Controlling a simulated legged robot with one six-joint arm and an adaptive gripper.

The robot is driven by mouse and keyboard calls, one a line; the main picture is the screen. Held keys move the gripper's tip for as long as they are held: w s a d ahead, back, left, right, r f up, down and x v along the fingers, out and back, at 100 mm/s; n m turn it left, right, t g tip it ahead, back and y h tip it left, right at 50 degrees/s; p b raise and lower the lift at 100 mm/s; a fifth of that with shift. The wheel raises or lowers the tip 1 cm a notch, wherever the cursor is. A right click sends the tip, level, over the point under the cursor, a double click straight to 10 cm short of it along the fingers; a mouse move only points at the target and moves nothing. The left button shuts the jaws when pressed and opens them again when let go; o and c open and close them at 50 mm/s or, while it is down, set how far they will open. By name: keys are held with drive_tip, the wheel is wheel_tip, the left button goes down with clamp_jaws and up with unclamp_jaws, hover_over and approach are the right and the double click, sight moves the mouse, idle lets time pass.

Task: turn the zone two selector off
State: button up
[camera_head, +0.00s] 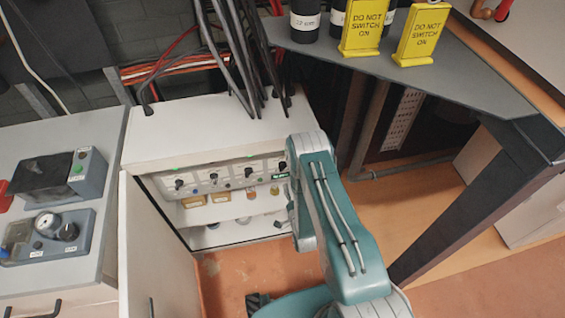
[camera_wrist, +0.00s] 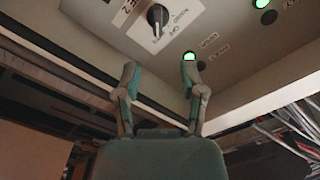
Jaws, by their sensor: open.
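A black selector knob (camera_wrist: 157,20) on a grey panel shows at the top of the wrist view. Its label is cut off but ends in "E 2". A pale pointer line on the knob runs toward the bottom of the picture; the small position lettering beside it is hard to read. My gripper (camera_wrist: 160,75) is open and empty, its two fingers below the knob in the picture and apart from it. In the head view the control panel (camera_head: 230,178) has a row of several dark knobs. My arm partly hides its right end, and my gripper is not clearly visible there.
A lit green lamp (camera_wrist: 189,57) sits by the right fingertip. The white cabinet's open door (camera_head: 147,245) stands left of the panel. Cables (camera_wrist: 290,130) hang at right in the wrist view. A dark table (camera_head: 440,75) with yellow "do not switch on" signs (camera_head: 363,28) stands right.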

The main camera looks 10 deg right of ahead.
sight(284, 169)
drive_tip(key=w, duration=1)
drive_tip(key=shift+w+f, duration=0.1)
drive_tip(key=shift+f, duration=0.3)
clamp_jaws()
